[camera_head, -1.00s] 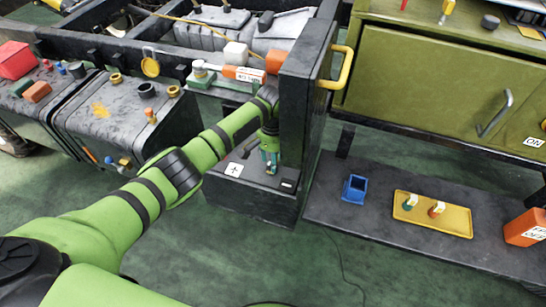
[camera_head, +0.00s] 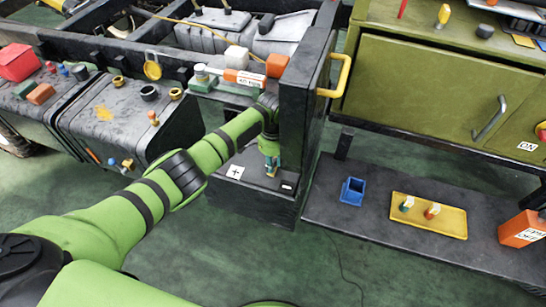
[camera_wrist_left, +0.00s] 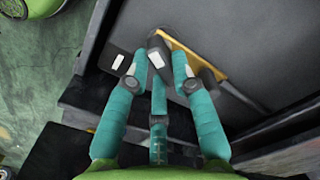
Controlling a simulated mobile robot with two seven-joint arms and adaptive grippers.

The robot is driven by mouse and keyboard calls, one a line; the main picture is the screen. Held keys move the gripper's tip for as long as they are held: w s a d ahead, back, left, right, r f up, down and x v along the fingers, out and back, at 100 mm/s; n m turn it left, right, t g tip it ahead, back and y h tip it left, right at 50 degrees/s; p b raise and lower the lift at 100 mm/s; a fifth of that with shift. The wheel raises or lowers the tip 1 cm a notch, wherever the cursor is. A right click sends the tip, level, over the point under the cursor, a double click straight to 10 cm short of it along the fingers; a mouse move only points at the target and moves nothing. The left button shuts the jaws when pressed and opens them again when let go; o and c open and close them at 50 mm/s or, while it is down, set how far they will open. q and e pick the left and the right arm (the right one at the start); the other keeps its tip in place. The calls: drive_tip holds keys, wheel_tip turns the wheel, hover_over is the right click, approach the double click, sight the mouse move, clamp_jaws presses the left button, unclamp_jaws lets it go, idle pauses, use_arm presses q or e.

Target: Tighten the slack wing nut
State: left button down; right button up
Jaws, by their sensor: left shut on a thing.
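My left gripper (camera_head: 271,171) reaches down over the black box top (camera_head: 254,183), between a white plus label (camera_head: 235,172) and a small dark label with a white mark (camera_head: 287,187). My right gripper is not in view.
A black upright panel with a yellow handle (camera_head: 347,76) stands close to the right of my left gripper. An orange box (camera_head: 522,229) stands at the right.

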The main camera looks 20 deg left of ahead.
use_arm(q)
drive_tip(key=m+p, duration=0.1)
drive_tip(key=m, duration=0.3)
drive_tip(key=shift+s+a+m, duration=0.1)
drive_tip(key=shift+s+m, duration=0.05)
drive_tip(key=shift+m, duration=0.15)
drive_tip(key=m, duration=0.5)
drive_tip(key=shift+a+m+p, duration=0.1)
drive_tip(key=shift+m+p, duration=0.2)
drive_tip(key=shift+p, duration=0.05)
drive_tip(key=c, duration=1)
unclamp_jaws()
drive_tip(key=shift+c, duration=0.2)
